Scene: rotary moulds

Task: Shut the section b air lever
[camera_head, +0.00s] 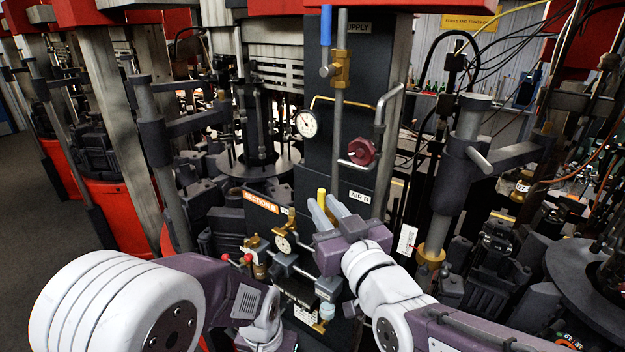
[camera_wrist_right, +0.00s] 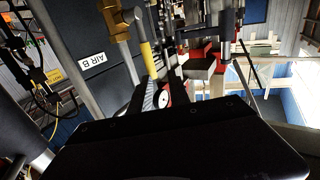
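In the right wrist view the yellow lever (camera_wrist_right: 147,60) runs down from a brass valve (camera_wrist_right: 120,24), beside the AIR B label (camera_wrist_right: 93,60). My right gripper (camera_head: 325,206) has its two pale fingers apart, right at the lever. The lever's top shows between the fingertips; I cannot tell whether they touch it. My left arm reaches in at lower left, but its gripper is out of view.
A blue-handled supply valve (camera_head: 326,28), a pressure gauge (camera_head: 307,124) and a dark red handwheel (camera_head: 361,151) are on the column above. An orange SECTION B plate (camera_head: 261,201), a lower gauge (camera_head: 283,244) and red knobs (camera_head: 247,258) sit left of the gripper. Thick posts flank both sides.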

